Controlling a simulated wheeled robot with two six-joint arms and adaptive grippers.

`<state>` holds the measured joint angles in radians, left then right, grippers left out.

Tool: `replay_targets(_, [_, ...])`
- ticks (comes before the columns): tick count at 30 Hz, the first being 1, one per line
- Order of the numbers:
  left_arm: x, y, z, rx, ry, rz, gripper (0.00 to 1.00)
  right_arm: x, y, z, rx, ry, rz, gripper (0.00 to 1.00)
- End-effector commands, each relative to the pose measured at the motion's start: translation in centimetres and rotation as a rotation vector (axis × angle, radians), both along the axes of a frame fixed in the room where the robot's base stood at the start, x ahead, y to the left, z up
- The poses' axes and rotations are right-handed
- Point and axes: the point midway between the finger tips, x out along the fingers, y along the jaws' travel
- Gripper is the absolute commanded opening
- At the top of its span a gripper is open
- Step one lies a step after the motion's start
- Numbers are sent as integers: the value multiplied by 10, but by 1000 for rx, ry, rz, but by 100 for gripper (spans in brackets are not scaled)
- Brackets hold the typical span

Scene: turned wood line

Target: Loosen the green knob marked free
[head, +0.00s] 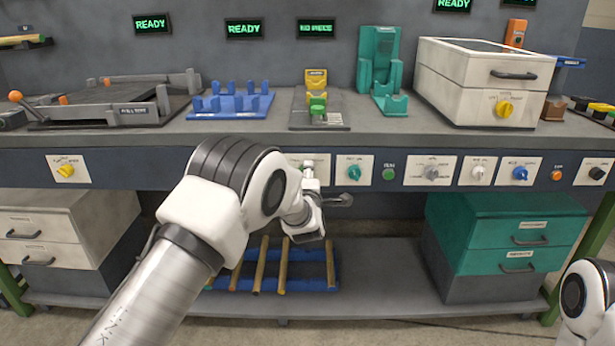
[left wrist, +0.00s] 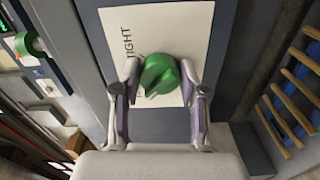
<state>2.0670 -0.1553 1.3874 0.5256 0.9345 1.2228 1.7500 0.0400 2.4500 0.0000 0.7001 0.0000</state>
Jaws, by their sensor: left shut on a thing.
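The green knob (left wrist: 160,74) sits on a white plate (left wrist: 150,28) on the panel in the left wrist view. The word TIGHT reads along the plate's left side; the other label is mostly covered. My left gripper (left wrist: 159,69) has a finger on each side of the knob and is shut on it. In the head view my left gripper (head: 309,172) is at the front panel below the bench top; it covers the knob, and part of the plate (head: 322,164) shows. My right gripper is out of view.
Along the panel (head: 130,168) are a teal knob (head: 354,172), a green button (head: 389,174), a grey knob (head: 432,172) and a blue knob (head: 519,173). A blue rack of wooden rods (head: 333,284) lies on the shelf below. A yellow and green fixture (head: 317,90) stands above.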

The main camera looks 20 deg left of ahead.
Motion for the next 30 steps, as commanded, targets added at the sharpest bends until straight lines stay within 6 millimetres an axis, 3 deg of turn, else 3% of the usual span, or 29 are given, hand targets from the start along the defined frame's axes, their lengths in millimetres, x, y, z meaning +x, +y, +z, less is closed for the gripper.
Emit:
replay_targets(3, [0, 0, -1, -2, 2, 0, 8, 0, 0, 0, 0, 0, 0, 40])
replay_targets(4, [0, 0, -1, -2, 2, 0, 46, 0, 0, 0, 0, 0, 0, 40])
replay_targets(6, [0, 0, -1, -2, 2, 0, 68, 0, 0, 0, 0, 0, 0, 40])
replay_targets(15, [-1, 0, 0, 0, 1, 0, 68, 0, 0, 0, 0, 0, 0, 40])
replay_targets(19, [-11, -4, 0, 1, 1, -1, 68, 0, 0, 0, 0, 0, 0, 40])
replay_targets(30, [-95, -28, -1, 4, 3, -2, 68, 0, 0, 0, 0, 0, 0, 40])
